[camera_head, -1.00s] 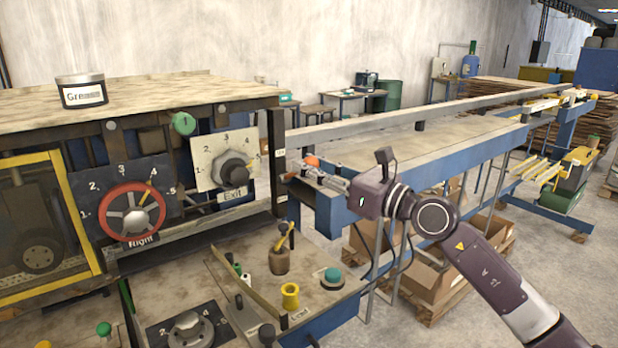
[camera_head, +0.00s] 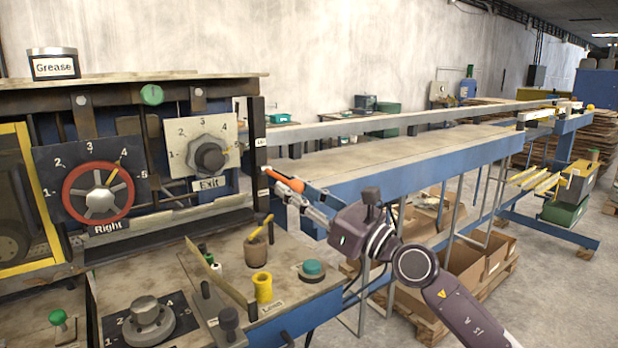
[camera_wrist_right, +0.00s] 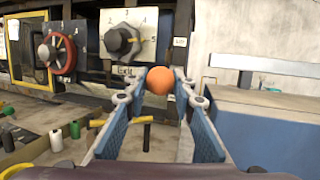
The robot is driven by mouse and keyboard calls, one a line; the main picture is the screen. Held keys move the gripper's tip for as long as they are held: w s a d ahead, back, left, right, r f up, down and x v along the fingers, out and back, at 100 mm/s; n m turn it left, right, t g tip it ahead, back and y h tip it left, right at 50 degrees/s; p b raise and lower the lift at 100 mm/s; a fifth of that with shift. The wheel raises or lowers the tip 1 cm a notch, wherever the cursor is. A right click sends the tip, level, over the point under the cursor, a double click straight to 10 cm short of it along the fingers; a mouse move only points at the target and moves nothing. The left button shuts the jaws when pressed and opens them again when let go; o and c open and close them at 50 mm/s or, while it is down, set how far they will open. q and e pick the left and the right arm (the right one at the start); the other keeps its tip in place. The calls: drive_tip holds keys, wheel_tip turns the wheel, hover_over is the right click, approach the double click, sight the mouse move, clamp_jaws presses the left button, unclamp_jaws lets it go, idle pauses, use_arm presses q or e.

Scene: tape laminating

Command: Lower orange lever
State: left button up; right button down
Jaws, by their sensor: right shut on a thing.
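The orange lever (camera_head: 285,180) shows in the head view as a short orange handle just right of the dark post beside the Exit dial. In the right wrist view its round orange end (camera_wrist_right: 159,81) sits between my fingertips. My right gripper (camera_head: 284,191) is shut on the orange lever, with its fingers reaching in from the right. The lever's lower part and pivot are hidden. My left gripper is not in view.
The Exit dial (camera_head: 210,156) and red-ringed Right dial (camera_head: 99,193) are left of the lever. A bench below holds a yellow spool (camera_head: 263,289), a teal button (camera_head: 312,269) and a brown pot (camera_head: 257,252). A long blue-sided table (camera_head: 400,182) extends right.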

drive_tip(key=f, duration=0.1)
drive_tip(key=f+b, duration=0.1)
drive_tip(key=shift+w+a+f, duration=0.15)
drive_tip(key=shift+w+f, duration=0.05)
drive_tip(key=shift+f, duration=0.2)
idle(0.3)
drive_tip(key=c, duration=2)
unclamp_jaws()
drive_tip(key=o, duration=0.3)
drive_tip(key=shift+w+a, duration=0.1)
drive_tip(key=shift+w, duration=0.05)
drive_tip(key=shift+o, duration=0.2)
drive_tip(key=v, duration=1.2)
